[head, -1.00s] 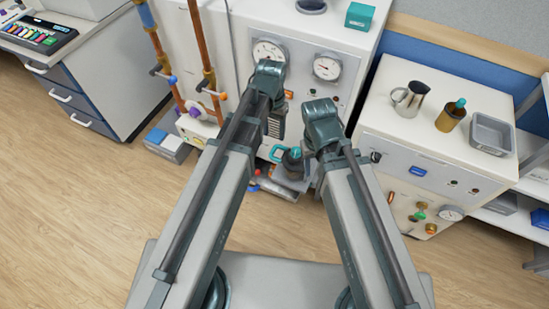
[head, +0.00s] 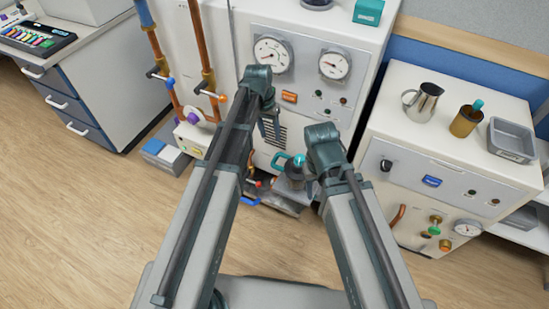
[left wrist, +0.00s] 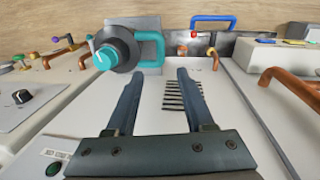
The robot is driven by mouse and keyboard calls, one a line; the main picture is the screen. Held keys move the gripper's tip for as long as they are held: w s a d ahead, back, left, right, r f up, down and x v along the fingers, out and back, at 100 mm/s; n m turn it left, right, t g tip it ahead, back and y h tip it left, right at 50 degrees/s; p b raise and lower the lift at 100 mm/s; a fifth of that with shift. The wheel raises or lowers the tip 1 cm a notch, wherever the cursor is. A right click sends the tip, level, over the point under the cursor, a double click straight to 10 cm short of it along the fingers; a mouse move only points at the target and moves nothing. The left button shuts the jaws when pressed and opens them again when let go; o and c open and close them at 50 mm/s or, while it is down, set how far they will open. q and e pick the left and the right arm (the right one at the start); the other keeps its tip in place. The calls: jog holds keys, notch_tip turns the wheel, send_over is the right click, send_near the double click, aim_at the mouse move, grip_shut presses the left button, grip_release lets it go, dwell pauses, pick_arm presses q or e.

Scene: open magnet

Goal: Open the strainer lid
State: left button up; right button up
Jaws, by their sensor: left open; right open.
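The strainer is a dark, round body (head: 295,174) low on the front of the white machine. It has a teal knob and a teal loop handle (head: 279,161). In the left wrist view the dark round part (left wrist: 124,46) with its teal knob (left wrist: 106,58) and handle (left wrist: 150,48) lies beyond my fingertips, to the upper left. My left gripper (left wrist: 158,74) is open and empty, in front of the machine's black vent slots. It hangs below my left arm in the head view (head: 271,130). My right gripper (head: 312,184) is close to the strainer's right side, mostly hidden by its arm.
Two gauges (head: 272,53) sit above on the machine front. Copper pipes (head: 199,50) with valves run to the left. A blue handle (left wrist: 213,19) shows beyond the vent. A white cabinet with a metal jug (head: 424,102) and a grey tray (head: 512,140) stands at right. The floor at left is clear.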

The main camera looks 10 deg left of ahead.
aim_at(275, 158)
pick_arm(q)
jog(key=f+b, duration=0.3)
jog(key=f, duration=0.1)
jog(key=d+f+b, duration=0.1)
jog(key=f+b, duration=0.2)
jog(key=b, duration=0.1)
jog(key=f+b, duration=0.3)
jog(key=f, duration=0.1)
jog(key=shift+s+d+f+b, duration=0.2)
jog(key=shift+d+f+b, duration=0.1)
jog(key=shift+f+b, duration=0.1)
jog(key=shift+r, duration=0.1)
grip_shut()
dwell(0.7)
